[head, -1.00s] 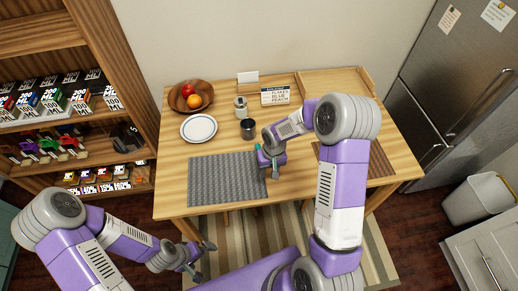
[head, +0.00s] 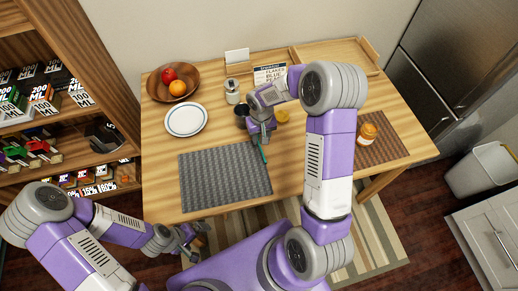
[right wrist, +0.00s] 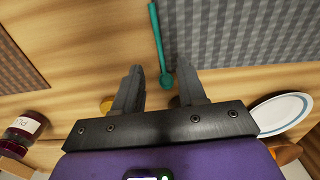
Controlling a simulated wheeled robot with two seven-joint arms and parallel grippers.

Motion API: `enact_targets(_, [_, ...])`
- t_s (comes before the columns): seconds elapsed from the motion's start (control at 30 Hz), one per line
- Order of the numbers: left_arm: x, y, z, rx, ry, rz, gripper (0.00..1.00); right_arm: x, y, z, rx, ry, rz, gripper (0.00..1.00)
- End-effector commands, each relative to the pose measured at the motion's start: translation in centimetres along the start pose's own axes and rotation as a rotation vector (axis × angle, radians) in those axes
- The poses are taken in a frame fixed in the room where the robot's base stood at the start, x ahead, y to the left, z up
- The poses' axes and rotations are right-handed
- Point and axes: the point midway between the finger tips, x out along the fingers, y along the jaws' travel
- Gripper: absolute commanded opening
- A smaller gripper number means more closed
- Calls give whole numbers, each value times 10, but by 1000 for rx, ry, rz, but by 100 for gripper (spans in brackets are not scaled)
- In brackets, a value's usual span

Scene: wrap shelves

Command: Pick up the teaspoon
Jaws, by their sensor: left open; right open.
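The teal teaspoon (right wrist: 158,40) lies on bare wood beside the grey placemat in the right wrist view, with its rounded end between my fingertips' directions. In the head view, a short teal length of it (head: 263,154) shows below my right gripper (head: 262,135); the rest is hidden by the gripper. My right gripper also shows in the right wrist view (right wrist: 161,82), its fingers apart, one on each side of the spoon's end, with nothing held. I cannot tell its height above the table. My left gripper (head: 194,240) is open and empty, low in front of the table.
The grey placemat (head: 225,180) lies left of the spoon. A dark cup (head: 241,112), a yellow item (head: 283,115) and a white plate (head: 186,119) are near the right gripper.

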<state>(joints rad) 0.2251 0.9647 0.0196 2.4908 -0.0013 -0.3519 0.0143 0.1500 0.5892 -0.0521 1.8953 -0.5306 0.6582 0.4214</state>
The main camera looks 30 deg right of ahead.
Motion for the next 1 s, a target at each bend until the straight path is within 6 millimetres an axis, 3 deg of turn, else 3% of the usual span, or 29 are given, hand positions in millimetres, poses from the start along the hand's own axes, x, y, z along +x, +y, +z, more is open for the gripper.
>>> enact_targets(0.37, [8,-3,-1,1,1,0,100,37,1,0,0,-2,0,41])
enact_targets(0.6, [14,-5,-1,0,1,0,100,72,1,0,0,-3,0,41])
enact_targets(0.83, [14,-5,-1,0,1,0,100,75,1,0,0,0,0,41])
enact_targets(0.87, [14,-5,-1,0,1,0,100,75,1,0,0,0,0,39])
enact_targets(1.0, [14,-5,-1,0,1,0,100,75,1,0,0,0,0,18])
